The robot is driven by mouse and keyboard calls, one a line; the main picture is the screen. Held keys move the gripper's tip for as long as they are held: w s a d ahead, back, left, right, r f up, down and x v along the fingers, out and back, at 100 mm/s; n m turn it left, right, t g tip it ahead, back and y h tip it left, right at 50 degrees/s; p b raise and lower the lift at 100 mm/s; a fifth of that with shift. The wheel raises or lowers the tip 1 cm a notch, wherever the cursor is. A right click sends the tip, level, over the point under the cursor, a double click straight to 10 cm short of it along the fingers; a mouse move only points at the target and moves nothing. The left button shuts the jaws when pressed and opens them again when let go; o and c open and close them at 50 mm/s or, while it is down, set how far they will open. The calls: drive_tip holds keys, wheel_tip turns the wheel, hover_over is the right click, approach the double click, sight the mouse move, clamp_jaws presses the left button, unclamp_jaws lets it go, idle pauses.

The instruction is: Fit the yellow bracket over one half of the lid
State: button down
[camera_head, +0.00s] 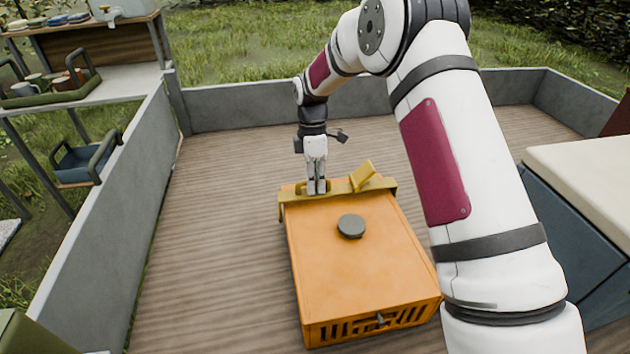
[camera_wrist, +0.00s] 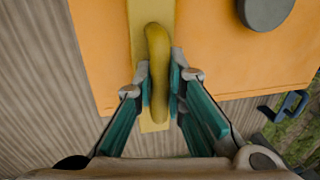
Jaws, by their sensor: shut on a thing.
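The orange box with its flat orange lid (camera_head: 346,262) stands on the deck; the lid also shows in the wrist view (camera_wrist: 215,60). The yellow bracket (camera_head: 340,190) lies across the far end of the lid, its ends bent down at the left and right edges. A raised wedge-shaped yellow part stands near its right end. My gripper (camera_head: 316,190) points down at the bracket, left of its middle. In the wrist view my gripper (camera_wrist: 158,80) is shut on the bracket's curved handle (camera_wrist: 157,60). Whether the bracket is fully seated is unclear.
A dark round knob (camera_head: 351,226) sits on the lid. A latch (camera_head: 380,320) shows on the box's near side. Low grey walls (camera_head: 105,235) border the wooden deck. A shelf with trays stands outside at left. A cream-topped cabinet (camera_head: 585,160) is at right. Deck left of the box is clear.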

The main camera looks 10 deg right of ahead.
drive_tip(key=shift+f+b, duration=0.45)
drive_tip(key=shift+f, duration=0.65)
drive_tip(key=c, duration=1.6)
unclamp_jaws()
drive_tip(key=shift+o, duration=0.2)
drive_tip(key=shift+r, duration=0.1)
